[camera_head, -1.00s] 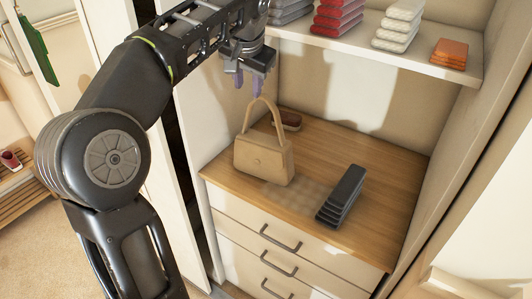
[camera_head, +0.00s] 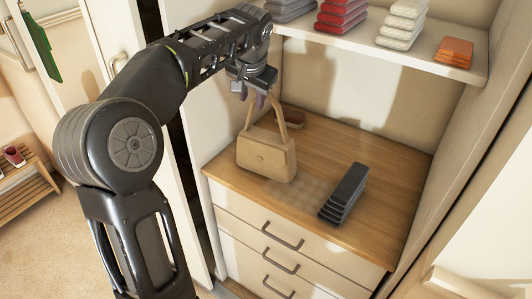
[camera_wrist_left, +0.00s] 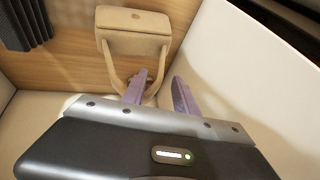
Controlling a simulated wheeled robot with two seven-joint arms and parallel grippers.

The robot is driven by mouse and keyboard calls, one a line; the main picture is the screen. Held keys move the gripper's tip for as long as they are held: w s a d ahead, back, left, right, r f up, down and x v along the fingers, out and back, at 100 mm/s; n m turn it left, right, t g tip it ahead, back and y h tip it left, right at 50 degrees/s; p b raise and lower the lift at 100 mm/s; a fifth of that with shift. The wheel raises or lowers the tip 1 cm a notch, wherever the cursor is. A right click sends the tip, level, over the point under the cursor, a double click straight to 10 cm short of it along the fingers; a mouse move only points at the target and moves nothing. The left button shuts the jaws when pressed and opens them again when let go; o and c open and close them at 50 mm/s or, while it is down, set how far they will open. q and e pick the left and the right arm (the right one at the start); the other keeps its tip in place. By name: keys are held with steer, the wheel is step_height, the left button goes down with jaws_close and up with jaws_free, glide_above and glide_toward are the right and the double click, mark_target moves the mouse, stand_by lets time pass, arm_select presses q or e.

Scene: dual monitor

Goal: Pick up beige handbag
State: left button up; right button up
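The beige handbag (camera_head: 267,154) stands on the wooden top of the drawer cabinet, slightly tilted, with its looped handle upward. In the left wrist view the handbag (camera_wrist_left: 136,30) is at the top, its handle reaching down toward the fingers. My left gripper (camera_head: 254,96) is at the top of the handle. In the left wrist view the purple fingers of my left gripper (camera_wrist_left: 160,92) are apart. One finger overlaps the handle loop and the other is to its right. I cannot tell whether they touch the handle. My right gripper is not in view.
A stack of dark folded items (camera_head: 344,194) lies right of the bag on the wooden top (camera_head: 385,160). A small brown item (camera_head: 293,117) is behind the bag. A shelf (camera_head: 400,52) with folded stacks is above. A white cabinet side (camera_wrist_left: 250,70) stands close to the fingers.

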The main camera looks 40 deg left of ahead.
mark_target(252, 106)
arm_select(q)
steer(key=x, duration=0.5)
steer(key=shift+a+f+p, duration=0.1)
steer(key=shift+p, duration=0.25)
steer(key=shift+c, duration=0.3)
jaws_close()
stand_by(1.1)
